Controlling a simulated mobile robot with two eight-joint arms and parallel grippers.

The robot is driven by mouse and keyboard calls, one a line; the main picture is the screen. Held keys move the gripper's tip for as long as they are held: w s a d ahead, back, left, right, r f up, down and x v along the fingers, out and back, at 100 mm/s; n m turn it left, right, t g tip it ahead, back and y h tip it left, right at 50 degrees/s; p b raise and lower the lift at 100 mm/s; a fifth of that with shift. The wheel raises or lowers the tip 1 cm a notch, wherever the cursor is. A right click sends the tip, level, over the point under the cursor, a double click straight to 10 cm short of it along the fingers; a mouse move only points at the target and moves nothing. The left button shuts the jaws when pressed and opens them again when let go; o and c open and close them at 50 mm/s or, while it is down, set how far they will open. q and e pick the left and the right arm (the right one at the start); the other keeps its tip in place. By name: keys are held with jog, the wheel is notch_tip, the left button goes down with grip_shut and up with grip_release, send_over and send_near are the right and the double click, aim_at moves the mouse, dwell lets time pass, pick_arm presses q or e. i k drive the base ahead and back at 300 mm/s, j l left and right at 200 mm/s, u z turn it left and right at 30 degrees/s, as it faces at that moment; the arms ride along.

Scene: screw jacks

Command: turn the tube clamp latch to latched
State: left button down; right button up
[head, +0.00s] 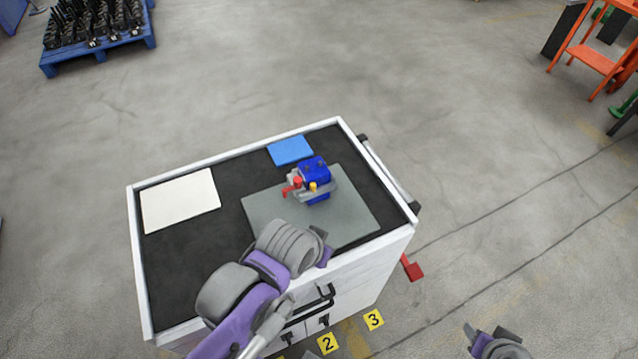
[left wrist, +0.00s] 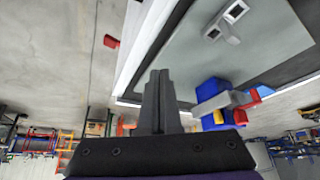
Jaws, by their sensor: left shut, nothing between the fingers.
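A blue block-shaped device with a grey clamp body (head: 320,186) stands on a grey mat (head: 262,210) on the cart top. A red-ended part (head: 292,186) sticks out on its left and a yellow knob (head: 313,186) is at its front. I cannot tell which part is the latch or its setting. The device also shows right of the fingers in the left wrist view (left wrist: 211,92). My left gripper (head: 322,236) is shut and empty, in front of the device and apart from it; its fingers show in the left wrist view (left wrist: 159,75). My right gripper (head: 468,331) is partly visible at bottom right.
A blue sheet (head: 290,150) and a white sheet (head: 180,201) lie on the black cart top. A raised white rim (head: 236,155) edges the cart. A red piece (head: 412,268) juts from the cart's right side.

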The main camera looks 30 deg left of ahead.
aim_at(297, 181)
jog(key=u, duration=1.3)
